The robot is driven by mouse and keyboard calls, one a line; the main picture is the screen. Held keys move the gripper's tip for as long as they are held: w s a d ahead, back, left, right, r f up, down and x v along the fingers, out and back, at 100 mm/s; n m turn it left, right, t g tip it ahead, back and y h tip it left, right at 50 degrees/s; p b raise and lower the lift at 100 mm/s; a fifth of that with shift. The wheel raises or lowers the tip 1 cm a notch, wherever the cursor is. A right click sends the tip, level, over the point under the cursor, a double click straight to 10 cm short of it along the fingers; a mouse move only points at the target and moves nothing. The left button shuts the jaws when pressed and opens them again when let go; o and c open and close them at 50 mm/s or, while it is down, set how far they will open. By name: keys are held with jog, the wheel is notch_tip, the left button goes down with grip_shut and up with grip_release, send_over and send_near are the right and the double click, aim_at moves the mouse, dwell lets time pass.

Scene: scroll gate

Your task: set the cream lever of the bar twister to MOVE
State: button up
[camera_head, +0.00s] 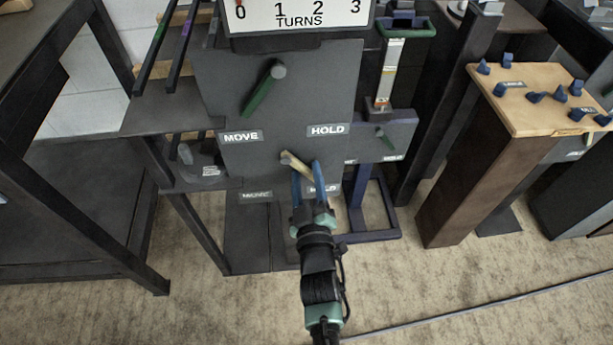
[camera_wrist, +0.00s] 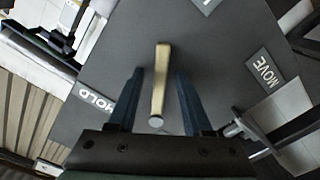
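The cream lever (camera_head: 291,160) is on the grey front panel of the bar twister (camera_head: 225,85). From its round cap it slants down to the right, toward the lower HOLD label (camera_head: 322,190); the lower MOVE label (camera_head: 256,195) is at left. My gripper (camera_head: 307,168) is at the lever, its two blue fingers apart. In the wrist view the cream lever (camera_wrist: 161,80) lies between the open fingers (camera_wrist: 158,95), with a visible gap on each side. In the head view the fingers partly hide the lever's lower end.
A green lever (camera_head: 262,90) above slants down-left toward the upper MOVE label (camera_head: 240,136). A TURNS dial (camera_head: 297,15) tops the panel. A smaller blue-framed unit (camera_head: 385,132) stands close at right. A wooden-topped box with blue knobs (camera_head: 530,98) is farther right. Carpet in front is mostly clear.

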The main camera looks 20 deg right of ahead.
grip_shut()
dwell(1.3)
